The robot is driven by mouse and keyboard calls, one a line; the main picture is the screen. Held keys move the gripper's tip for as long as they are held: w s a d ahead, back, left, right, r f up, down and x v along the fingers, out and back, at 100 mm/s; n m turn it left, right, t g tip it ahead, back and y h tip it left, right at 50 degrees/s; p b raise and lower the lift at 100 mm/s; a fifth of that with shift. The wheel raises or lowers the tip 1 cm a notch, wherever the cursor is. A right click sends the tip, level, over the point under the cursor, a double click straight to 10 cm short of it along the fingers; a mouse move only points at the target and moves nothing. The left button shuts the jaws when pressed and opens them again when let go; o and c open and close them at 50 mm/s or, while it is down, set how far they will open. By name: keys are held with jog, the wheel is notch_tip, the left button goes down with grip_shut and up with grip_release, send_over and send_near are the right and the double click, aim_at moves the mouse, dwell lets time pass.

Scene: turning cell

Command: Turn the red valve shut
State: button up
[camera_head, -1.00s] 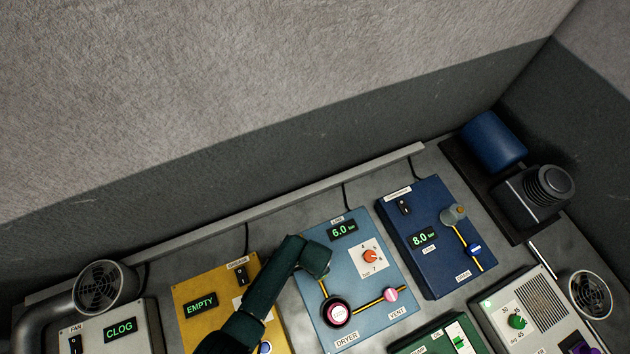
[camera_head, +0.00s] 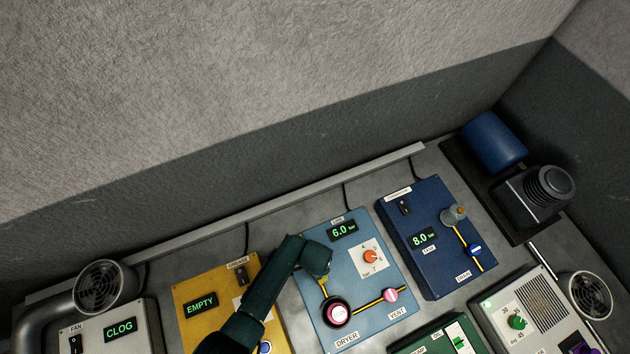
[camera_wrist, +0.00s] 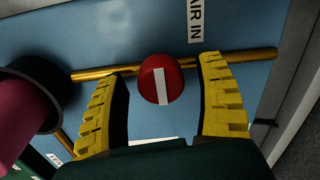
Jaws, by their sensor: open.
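The red valve (camera_wrist: 155,82) is a round red knob with a white bar, set on a brass pipe (camera_wrist: 255,57) near an AIR IN label (camera_wrist: 195,18). In the wrist view its white bar runs nearly square across the pipe. My gripper (camera_wrist: 158,73) is open, with one yellow finger on each side of the knob. Gaps show between knob and fingers, so neither appears to touch it. In the head view my arm's end covers the red valve on the light blue dryer panel (camera_head: 364,232).
Beside my left finger, the wrist view shows a dark round fitting with a pink-red part (camera_wrist: 22,128). The dryer panel also carries a pink VENT knob (camera_head: 390,295) and an orange dial (camera_head: 370,257). A yellow panel (camera_head: 195,287) and dark blue panel (camera_head: 455,280) flank it.

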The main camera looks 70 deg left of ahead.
notch_tip(320, 180, up, 12)
jog(key=shift+d+f, duration=0.2)
jog(key=shift+f, duration=0.05)
dwell(0.5)
